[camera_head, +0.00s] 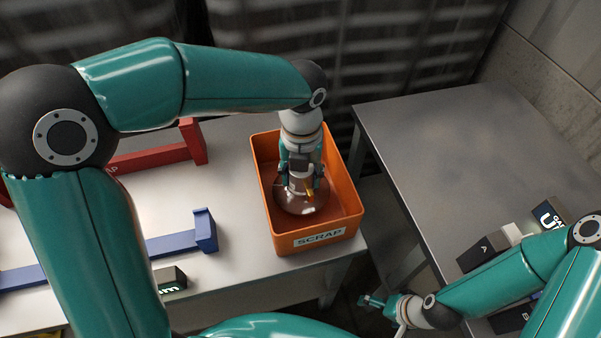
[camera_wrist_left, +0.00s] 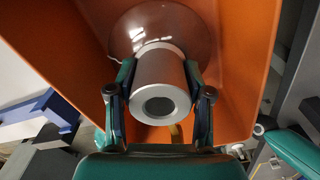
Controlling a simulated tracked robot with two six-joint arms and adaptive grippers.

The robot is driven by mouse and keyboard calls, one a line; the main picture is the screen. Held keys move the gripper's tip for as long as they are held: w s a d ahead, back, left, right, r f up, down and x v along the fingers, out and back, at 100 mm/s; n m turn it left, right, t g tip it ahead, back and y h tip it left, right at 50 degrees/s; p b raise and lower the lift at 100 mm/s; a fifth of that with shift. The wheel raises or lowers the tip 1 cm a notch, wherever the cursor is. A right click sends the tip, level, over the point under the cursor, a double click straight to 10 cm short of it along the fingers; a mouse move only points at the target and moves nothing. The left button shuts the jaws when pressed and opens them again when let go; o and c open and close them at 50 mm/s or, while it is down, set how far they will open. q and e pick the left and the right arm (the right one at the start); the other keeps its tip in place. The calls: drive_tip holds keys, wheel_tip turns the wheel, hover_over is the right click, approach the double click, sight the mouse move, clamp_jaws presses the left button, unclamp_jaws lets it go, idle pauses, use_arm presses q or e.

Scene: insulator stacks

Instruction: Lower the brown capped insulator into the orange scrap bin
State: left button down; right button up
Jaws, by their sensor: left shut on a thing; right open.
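The brown capped insulator (camera_head: 301,203) has a glossy brown disc and a silver metal cap. It is inside the walls of the orange scrap bin (camera_head: 317,239) in the head view; I cannot tell whether it touches the bin floor. My left gripper (camera_head: 301,180) points down into the bin and is shut on the cap. In the left wrist view the fingers (camera_wrist_left: 158,100) press both sides of the silver cap (camera_wrist_left: 158,85), with the brown disc (camera_wrist_left: 165,30) beyond it, surrounded by orange bin walls (camera_wrist_left: 262,60). My right gripper (camera_head: 378,303) is open and empty, low between the tables.
The bin stands at the right end of a white table (camera_head: 160,205). A red rack (camera_head: 150,160) and a blue rack (camera_head: 180,241) lie left of it. A small display box (camera_head: 170,279) sits near the front. A grey table (camera_head: 440,130) at right is mostly clear, with dark devices (camera_head: 484,254).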

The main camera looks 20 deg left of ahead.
use_arm(q)
drive_tip(key=shift+f, duration=0.15)
drive_tip(key=shift+c, duration=1.9)
unclamp_jaws()
drive_tip(key=shift+f, duration=0.1)
drive_tip(key=shift+s+a+r, duration=0.1)
drive_tip(key=shift+r, duration=2)
drive_tip(key=shift+s+a+r, duration=0.1)
drive_tip(key=shift+r, duration=2)
